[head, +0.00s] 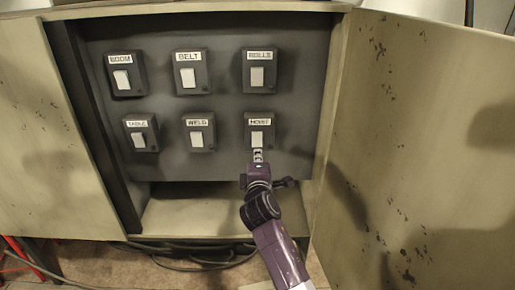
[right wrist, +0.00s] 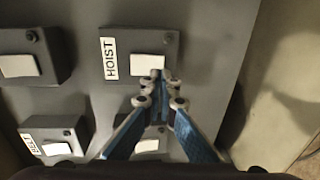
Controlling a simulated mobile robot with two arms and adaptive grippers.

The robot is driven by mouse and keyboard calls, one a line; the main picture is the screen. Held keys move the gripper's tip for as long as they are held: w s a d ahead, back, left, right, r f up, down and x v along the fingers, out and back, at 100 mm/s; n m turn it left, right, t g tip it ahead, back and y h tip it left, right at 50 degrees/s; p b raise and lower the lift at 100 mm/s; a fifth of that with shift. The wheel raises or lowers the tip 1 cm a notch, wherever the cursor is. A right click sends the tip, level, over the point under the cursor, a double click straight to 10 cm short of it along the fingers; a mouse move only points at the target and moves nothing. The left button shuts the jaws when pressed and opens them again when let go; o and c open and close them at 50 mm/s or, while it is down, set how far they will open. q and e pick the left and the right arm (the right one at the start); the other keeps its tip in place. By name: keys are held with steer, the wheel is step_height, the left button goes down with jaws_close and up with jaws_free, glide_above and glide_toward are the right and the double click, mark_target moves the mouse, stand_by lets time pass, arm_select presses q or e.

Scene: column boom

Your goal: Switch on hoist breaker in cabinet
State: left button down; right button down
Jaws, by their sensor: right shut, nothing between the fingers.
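The hoist breaker (head: 259,131) is a dark box with a white rocker and a HOIST label, at the lower right of the panel in the open cabinet. It also shows in the right wrist view (right wrist: 174,42), turned sideways. My right gripper (head: 258,155) is shut and empty, with its tips at the lower edge of the hoist box in the head view. In the right wrist view the fingertips (right wrist: 157,79) overlap an edge of the white rocker. I cannot tell whether they touch it. My left gripper is not in view.
The weld breaker (head: 198,132) is left of the hoist one, and the rolls breaker (head: 257,71) is above it. Boom, belt and table breakers share the panel. The open cabinet door (head: 415,130) stands close on the right. Dark cables (head: 190,255) lie below the cabinet.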

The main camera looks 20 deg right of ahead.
mark_target(257, 145)
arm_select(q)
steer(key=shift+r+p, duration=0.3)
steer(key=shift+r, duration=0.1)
arm_select(e)
steer(key=shift+x, duration=2.2)
steer(key=b, duration=0.1)
steer(key=f+b, duration=0.1)
steer(key=b, duration=0.1)
steer(key=shift+w+d+t, duration=0.1)
steer(key=shift+w+t, duration=0.1)
steer(key=shift+t, duration=0.1)
steer(key=shift+r, duration=0.35)
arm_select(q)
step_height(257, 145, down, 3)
